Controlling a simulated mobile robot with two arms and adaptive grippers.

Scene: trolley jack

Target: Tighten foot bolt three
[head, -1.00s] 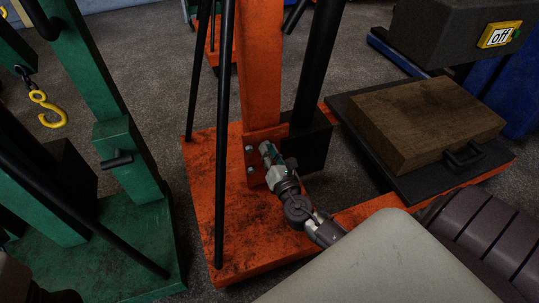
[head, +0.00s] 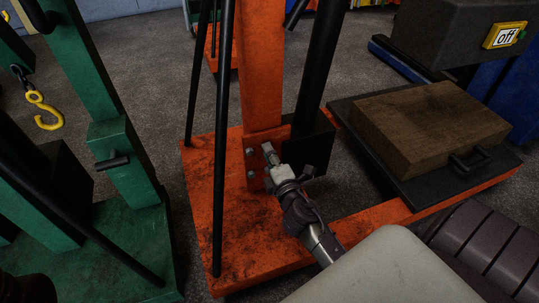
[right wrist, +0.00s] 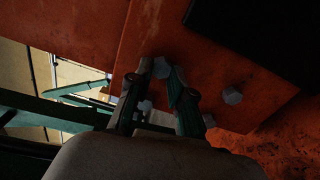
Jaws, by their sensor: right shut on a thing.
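The orange jack (head: 262,85) has a plate at the foot of its post with grey hex bolts. Two foot bolts, an upper one (head: 249,152) and a lower one (head: 251,174), show left of my right gripper (head: 268,153). In the right wrist view, my right gripper (right wrist: 161,78) is shut on a foot bolt (right wrist: 160,67), its fingertips on either side of the head. I cannot tell the bolts' numbers. My left gripper is not in view.
A thin black strut (head: 224,140) rises left of the post. A green crane (head: 135,180) with a yellow hook (head: 44,112) stands at left. A wooden block (head: 430,125) lies on a black tray (head: 375,155) at right.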

